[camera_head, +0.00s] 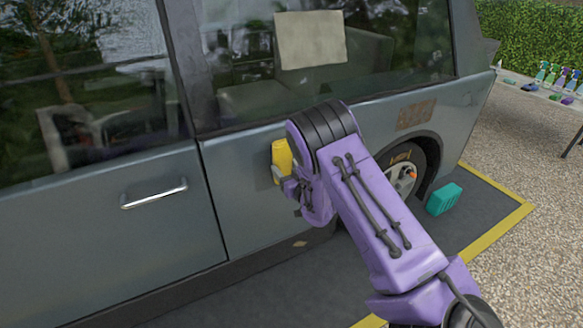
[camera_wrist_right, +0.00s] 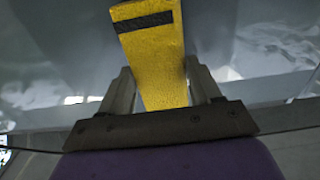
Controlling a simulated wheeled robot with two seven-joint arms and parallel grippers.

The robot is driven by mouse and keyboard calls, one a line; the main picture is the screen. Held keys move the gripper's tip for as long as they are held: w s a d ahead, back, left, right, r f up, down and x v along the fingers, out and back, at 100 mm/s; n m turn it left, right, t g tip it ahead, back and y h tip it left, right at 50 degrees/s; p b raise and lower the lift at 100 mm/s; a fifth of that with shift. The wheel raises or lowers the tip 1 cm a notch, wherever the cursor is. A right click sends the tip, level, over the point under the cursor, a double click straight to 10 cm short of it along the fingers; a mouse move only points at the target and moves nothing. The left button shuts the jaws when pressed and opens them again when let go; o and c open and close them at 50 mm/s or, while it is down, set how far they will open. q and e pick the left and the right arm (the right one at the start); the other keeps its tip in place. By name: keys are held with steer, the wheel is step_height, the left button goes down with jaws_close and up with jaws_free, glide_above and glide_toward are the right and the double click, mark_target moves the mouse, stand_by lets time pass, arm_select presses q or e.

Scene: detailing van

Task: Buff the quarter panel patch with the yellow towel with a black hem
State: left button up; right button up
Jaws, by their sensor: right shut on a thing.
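The yellow towel with a black hem (camera_wrist_right: 155,60) is folded into a narrow pad between the fingers of my right gripper (camera_wrist_right: 160,88), which is shut on it. In the head view the towel (camera_head: 281,156) is close to the van's grey side, left of the rear wheel; I cannot tell whether it touches. My right gripper (camera_head: 279,178) is partly hidden behind its own purple wrist. A brownish patch (camera_head: 415,114) shows on the quarter panel above the wheel, to the right of the towel and apart from it. My left gripper is not in view.
The van's door handle (camera_head: 153,194) sticks out at left. A pale sheet (camera_head: 310,39) is on the window. A teal block (camera_head: 443,199) stands on the dark mat by the rear wheel (camera_head: 404,177). A table with spray bottles (camera_head: 560,80) is at far right, beyond open gravel.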

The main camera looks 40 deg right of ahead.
steer(key=shift+w+a, duration=0.4)
steer(key=shift+a, duration=1.1)
steer(key=shift+w+a, duration=0.35)
steer(key=shift+a, duration=1.2)
steer(key=shift+w+a, duration=0.4)
steer(key=shift+a, duration=1.1)
steer(key=shift+a+r+p, duration=0.1)
steer(key=shift+r+p, duration=0.05)
steer(key=shift+p, duration=0.15)
step_height(320, 180, up, 2)
steer(key=shift+s+r+p, duration=0.1)
steer(key=shift+r+p, duration=0.15)
steer(key=shift+p, duration=0.85)
steer(key=shift+f, duration=0.1)
steer(key=shift+s+d, duration=0.1)
steer(key=shift+d, duration=0.7)
steer(key=shift+s+d, duration=0.25)
steer(key=shift+d, duration=0.9)
steer(key=s+d, duration=0.2)
steer(key=d, duration=0.8)
steer(key=s+d+b, duration=0.1)
steer(key=s+d, duration=0.2)
steer(key=d, duration=0.7)
